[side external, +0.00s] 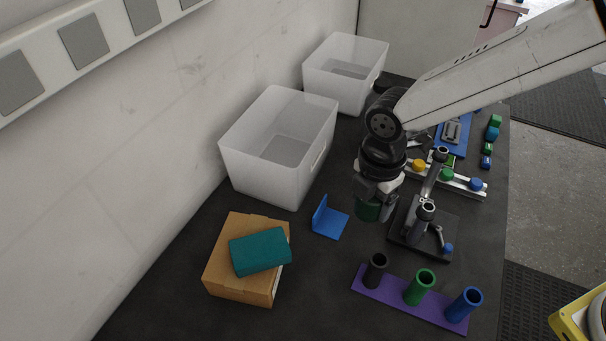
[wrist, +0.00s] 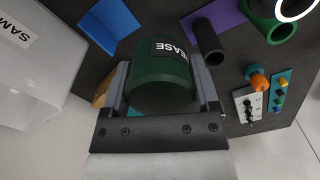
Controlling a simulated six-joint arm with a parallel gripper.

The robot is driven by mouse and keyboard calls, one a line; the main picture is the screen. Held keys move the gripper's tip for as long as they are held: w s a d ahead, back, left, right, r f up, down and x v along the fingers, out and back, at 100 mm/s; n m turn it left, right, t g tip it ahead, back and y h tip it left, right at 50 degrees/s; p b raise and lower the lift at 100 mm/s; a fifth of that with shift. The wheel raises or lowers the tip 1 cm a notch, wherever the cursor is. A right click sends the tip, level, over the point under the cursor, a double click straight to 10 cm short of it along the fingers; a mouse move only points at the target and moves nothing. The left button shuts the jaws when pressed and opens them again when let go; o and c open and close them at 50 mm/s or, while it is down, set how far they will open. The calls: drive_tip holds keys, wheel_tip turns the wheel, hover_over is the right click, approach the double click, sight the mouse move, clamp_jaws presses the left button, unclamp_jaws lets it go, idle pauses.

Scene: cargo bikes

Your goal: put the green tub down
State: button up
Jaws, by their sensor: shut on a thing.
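The green tub (side external: 368,210) is dark green and round, and shows low under my arm in the side view. My gripper (side external: 377,204) is shut on it and partly covers it. In the wrist view the tub (wrist: 160,85) sits between the two fingers, with a black label with white letters, partly cut off, on its side. I cannot tell whether its bottom touches the dark table top (side external: 340,265).
A blue angle bracket (side external: 328,222) stands just left of the tub. A black fixture (side external: 425,235) is close on the right. A purple base with upright tubes (side external: 395,297) is in front. White bins (side external: 255,165) stand behind left. A cardboard box (side external: 228,285) carries a teal block (side external: 260,251).

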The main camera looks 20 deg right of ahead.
drive_tip(key=s+n, duration=0.5)
drive_tip(key=s, duration=1.8)
approach(343, 321)
drive_tip(key=shift+s+d+f, duration=0.6)
drive_tip(key=shift+s+d, duration=0.05)
drive_tip(key=shift+w+a+f, duration=0.45)
drive_tip(key=shift+w+f, duration=0.05)
drive_tip(key=shift+f, duration=0.2)
drive_tip(key=shift+w+a+f, duration=0.15)
drive_tip(key=shift+a+f, duration=0.05)
drive_tip(key=shift+f, duration=1.65)
drive_tip(key=shift+f, duration=0.2)
